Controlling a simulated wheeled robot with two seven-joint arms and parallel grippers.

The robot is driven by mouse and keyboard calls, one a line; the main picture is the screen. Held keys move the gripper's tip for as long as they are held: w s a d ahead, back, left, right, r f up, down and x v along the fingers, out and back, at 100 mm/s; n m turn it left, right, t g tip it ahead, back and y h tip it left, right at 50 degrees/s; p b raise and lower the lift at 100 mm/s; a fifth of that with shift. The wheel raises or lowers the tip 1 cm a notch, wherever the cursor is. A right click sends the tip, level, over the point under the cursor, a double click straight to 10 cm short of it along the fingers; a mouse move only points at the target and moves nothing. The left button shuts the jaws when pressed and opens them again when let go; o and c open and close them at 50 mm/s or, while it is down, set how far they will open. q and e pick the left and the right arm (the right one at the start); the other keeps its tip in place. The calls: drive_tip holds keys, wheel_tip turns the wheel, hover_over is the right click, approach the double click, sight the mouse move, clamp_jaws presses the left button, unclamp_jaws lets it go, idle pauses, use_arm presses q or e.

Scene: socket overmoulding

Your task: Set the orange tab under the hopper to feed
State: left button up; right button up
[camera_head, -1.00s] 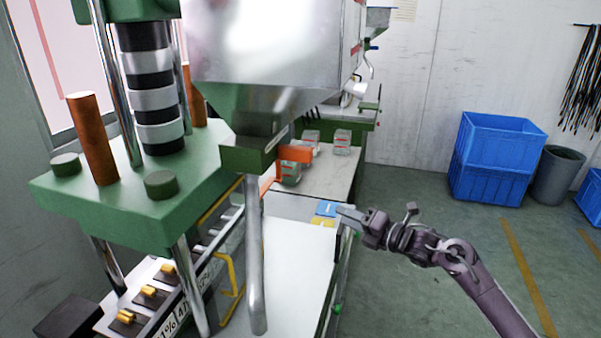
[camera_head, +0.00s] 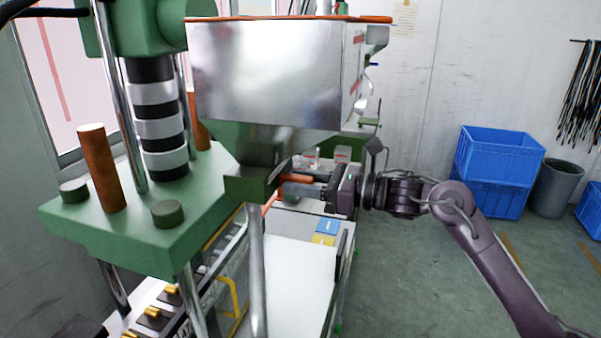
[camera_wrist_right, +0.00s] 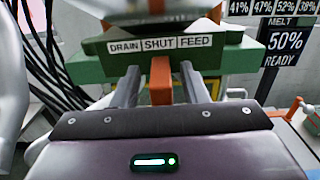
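The orange tab (camera_head: 296,178) sticks out under the hopper (camera_head: 270,75). In the right wrist view the tab (camera_wrist_right: 161,80) hangs below the green block (camera_wrist_right: 90,68) and lines up with the middle word, SHUT, on the label strip (camera_wrist_right: 159,44) reading DRAIN, SHUT, FEED. FEED is on the right there. My right gripper (camera_wrist_right: 161,88) is open, with one finger on each side of the tab and a visible gap on both sides. In the head view my right gripper (camera_head: 308,188) reaches in from the right at the tab. My left gripper is not in view.
A green press (camera_head: 140,200) with steel columns stands left of the hopper. A metal pipe (camera_head: 256,270) runs down below the hopper. A white bench (camera_head: 300,275) with blue and yellow patches lies under my right gripper. Blue crates (camera_head: 500,170) stand far right.

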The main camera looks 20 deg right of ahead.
drive_tip(key=shift+w+a, duration=0.1)
drive_tip(key=shift+w, duration=0.05)
drive_tip(key=shift+c, duration=0.4)
clamp_jaws()
drive_tip(key=w+d+b, duration=0.2)
drive_tip(key=w, duration=0.1)
drive_tip(key=shift+w+d+f, duration=0.1)
drive_tip(key=shift+w+d, duration=0.1)
drive_tip(key=shift+w, duration=0.05)
drive_tip(key=shift+r, duration=0.2)
